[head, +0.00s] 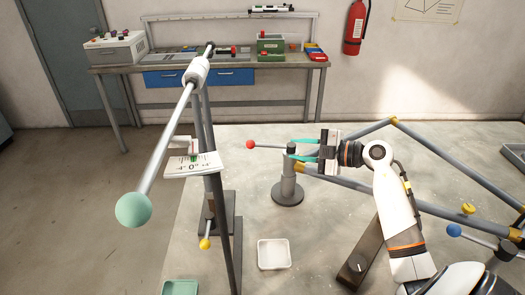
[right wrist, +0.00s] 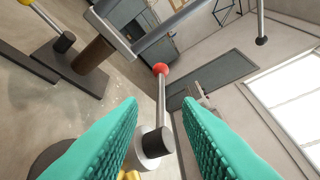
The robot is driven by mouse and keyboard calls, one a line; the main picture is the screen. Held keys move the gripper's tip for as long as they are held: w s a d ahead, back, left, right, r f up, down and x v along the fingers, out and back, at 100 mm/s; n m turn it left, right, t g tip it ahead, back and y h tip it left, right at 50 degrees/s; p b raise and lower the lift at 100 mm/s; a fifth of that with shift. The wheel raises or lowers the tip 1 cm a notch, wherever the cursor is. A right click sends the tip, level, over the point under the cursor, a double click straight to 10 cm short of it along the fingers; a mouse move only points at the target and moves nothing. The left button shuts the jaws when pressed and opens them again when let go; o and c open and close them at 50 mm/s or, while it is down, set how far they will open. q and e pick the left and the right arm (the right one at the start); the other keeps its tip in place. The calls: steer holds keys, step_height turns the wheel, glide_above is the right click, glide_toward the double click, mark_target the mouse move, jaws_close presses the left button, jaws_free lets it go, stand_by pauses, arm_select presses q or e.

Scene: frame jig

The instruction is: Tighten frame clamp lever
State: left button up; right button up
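The clamp lever with a red ball (head: 250,144) sticks out to the left from the top of a grey post (head: 288,180) on a round base. My right gripper (head: 300,150) reaches in from the right with its teal fingers open at the post's top. In the right wrist view, the lever's red ball (right wrist: 160,69) and rod show between the spread fingers (right wrist: 162,100), with the dark hub (right wrist: 155,145) low between them. I cannot tell whether either finger touches the lever or hub. The grey frame tubes (head: 335,182) run right from the post. My left gripper is not in view.
A tall stand carries a long bar with a mint ball (head: 133,210) and a scale plate (head: 193,164) at left. Yellow-ball (head: 205,244) and blue-ball (head: 453,230) levers stand nearby. A white tray (head: 273,254) and green tray (head: 180,287) lie in front.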

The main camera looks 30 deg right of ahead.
mark_target(265, 145)
steer(key=p+x, duration=0.1)
steer(key=x, duration=0.9)
steer(key=shift+w+a+r+p, duration=0.1)
steer(key=shift+w+p, duration=0.05)
steer(key=shift+p, duration=0.2)
steer(key=shift+w+a+f, duration=0.2)
steer(key=shift+w+a, duration=0.1)
steer(key=shift+w, duration=0.2)
jaws_close()
